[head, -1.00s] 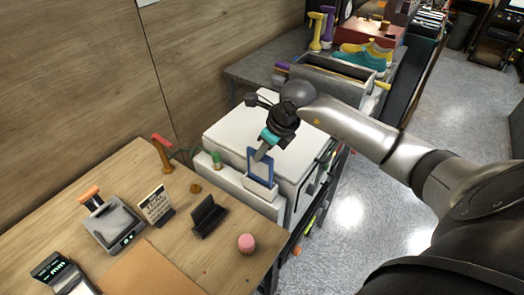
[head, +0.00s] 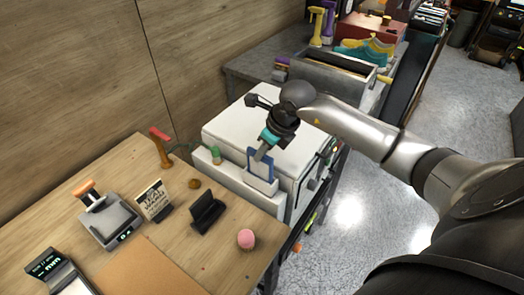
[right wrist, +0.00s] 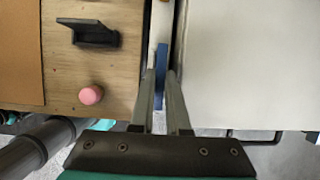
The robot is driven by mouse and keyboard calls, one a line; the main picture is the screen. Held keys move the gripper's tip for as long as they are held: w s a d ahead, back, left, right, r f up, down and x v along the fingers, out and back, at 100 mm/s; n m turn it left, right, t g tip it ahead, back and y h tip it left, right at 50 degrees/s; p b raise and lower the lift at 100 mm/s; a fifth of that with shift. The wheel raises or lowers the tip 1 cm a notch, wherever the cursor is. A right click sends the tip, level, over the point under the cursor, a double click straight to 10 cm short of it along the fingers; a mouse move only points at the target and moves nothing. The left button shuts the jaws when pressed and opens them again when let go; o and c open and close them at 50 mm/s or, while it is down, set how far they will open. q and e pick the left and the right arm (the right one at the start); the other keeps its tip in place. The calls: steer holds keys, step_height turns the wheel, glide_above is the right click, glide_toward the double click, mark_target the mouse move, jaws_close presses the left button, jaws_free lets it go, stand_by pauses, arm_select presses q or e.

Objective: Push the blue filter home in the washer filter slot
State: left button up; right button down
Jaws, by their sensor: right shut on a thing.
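The blue filter (head: 262,170) stands upright at the slot in the front ledge of the white washer (head: 234,176). Its lower part is hidden by the slot's front wall, and its upper part stands above it. My right gripper (head: 264,152) is shut on the filter from above. In the right wrist view the filter (right wrist: 160,64) shows as a thin blue strip between the two fingers (right wrist: 160,85). How deep it sits in the slot I cannot tell. My left gripper is in no view.
A wooden table (head: 175,245) is left of the washer, with a pink ball-like item (head: 245,238), a black stand (head: 207,212), a small sign (head: 155,200) and a scale (head: 108,220). A bin (head: 325,82) stands behind.

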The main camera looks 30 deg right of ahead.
steer(key=shift+f+b, duration=1)
steer(key=shift+f, duration=0.2)
steer(key=c, duration=0.8)
jaws_free()
steer(key=v, duration=1.5)
steer(key=shift+r, duration=0.15)
